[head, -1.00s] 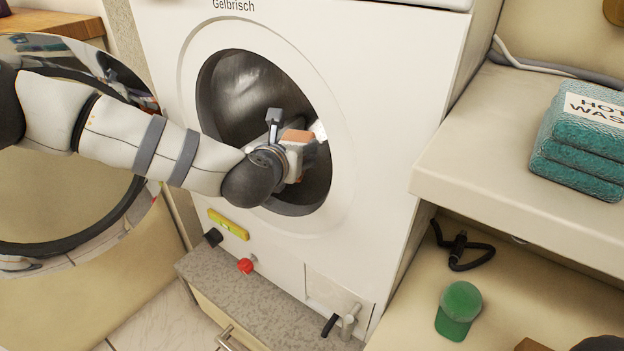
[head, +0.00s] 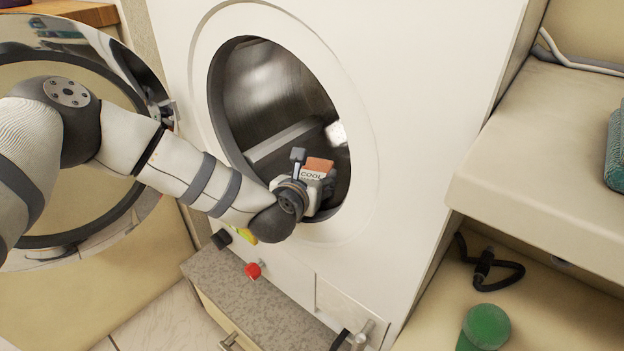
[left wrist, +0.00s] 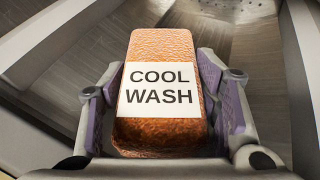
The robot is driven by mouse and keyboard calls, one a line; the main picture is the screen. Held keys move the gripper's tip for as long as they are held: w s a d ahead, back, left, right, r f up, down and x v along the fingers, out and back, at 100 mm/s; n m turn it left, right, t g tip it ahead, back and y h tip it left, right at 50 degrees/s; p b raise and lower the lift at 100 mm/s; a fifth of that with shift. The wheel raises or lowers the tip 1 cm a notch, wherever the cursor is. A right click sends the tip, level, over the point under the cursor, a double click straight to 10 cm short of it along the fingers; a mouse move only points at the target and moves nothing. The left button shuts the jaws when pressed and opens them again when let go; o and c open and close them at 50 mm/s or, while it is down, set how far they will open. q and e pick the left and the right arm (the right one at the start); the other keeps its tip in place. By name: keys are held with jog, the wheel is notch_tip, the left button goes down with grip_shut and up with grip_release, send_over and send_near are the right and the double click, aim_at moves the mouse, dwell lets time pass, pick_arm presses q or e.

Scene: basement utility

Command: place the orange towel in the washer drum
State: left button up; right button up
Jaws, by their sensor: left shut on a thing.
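The orange towel (head: 319,164) has a white label reading "COOL WASH". My left gripper (head: 312,188) is shut on it, at the lower part of the washer's round opening. In the left wrist view the towel (left wrist: 160,60) lies between the two purple-padded fingers of the gripper (left wrist: 165,105), with the metal drum wall beyond it. The washer drum (head: 270,90) is dark metal inside and looks empty apart from the gripper and towel. The washer (head: 410,120) is white, and its round door (head: 85,235) stands open at the left. My right gripper is not in view.
A shelf (head: 540,150) stands right of the washer, with part of a teal towel stack (head: 616,150) at its edge. A green cap (head: 486,327) and a black looped cord (head: 505,274) lie below.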

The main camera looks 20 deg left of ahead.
pick_arm(q)
jog(key=shift+f, duration=0.25)
jog(key=o, duration=1)
jog(key=shift+c, duration=0.2)
jog(key=shift+r, duration=0.1)
jog(key=shift+r, duration=0.3)
jog(key=p+v, duration=0.3)
jog(key=v, duration=0.7)
jog(key=shift+s+r, duration=0.1)
jog(key=shift+s, duration=0.15)
jog(key=shift+s+d+r, duration=0.1)
jog(key=shift+s+r, duration=0.1)
jog(key=shift+s, duration=0.45)
